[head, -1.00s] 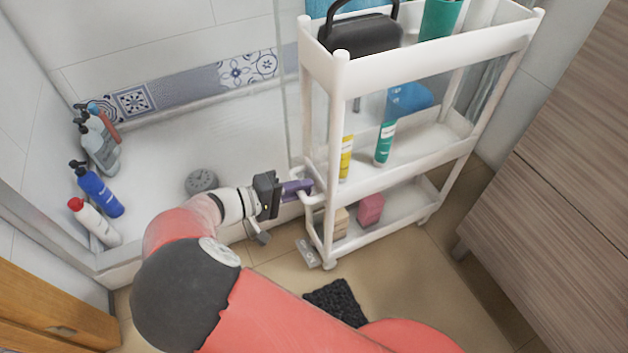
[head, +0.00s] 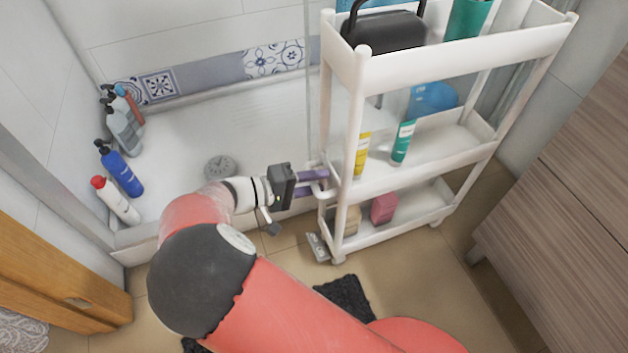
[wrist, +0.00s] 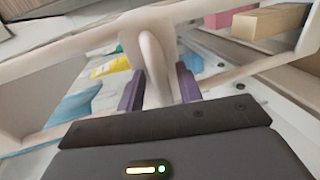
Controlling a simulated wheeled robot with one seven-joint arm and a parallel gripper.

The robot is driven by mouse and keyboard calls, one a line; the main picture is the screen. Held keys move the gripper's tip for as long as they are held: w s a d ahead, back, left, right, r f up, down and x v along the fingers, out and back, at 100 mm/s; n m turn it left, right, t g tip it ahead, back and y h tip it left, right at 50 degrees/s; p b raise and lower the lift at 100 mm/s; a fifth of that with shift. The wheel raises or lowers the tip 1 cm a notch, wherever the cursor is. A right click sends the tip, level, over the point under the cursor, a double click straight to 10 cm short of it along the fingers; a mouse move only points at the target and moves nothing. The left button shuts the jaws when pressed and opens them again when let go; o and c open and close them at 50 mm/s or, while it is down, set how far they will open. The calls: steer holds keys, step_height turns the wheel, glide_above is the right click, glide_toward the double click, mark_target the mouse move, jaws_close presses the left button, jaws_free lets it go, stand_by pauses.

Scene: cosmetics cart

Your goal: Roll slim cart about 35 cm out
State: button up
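The slim cart (head: 418,67) is a white three-tier rack on casters, standing upright on the tiled floor between the shower and a wood-grain cabinet. A white looped handle (head: 325,193) sticks out from its near left end. My gripper (head: 322,182) is at this handle, with its two purple fingers spread apart. In the wrist view, the handle bar (wrist: 154,72) stands between the fingers (wrist: 158,88), one on each side. The fingers look open around it; whether either touches it I cannot tell.
The cart carries a black case (head: 385,32), a yellow tube (head: 362,155), a green tube (head: 402,143) and a pink block (head: 384,208). Bottles (head: 122,168) stand in the shower at left. The cabinet (head: 560,200) is at right. A dark mat (head: 345,295) lies on the floor in front.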

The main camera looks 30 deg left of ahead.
steer(key=v, duration=0.7)
steer(key=shift+s+a, duration=0.2)
steer(key=shift+s, duration=0.1)
steer(key=shift+r, duration=0.15)
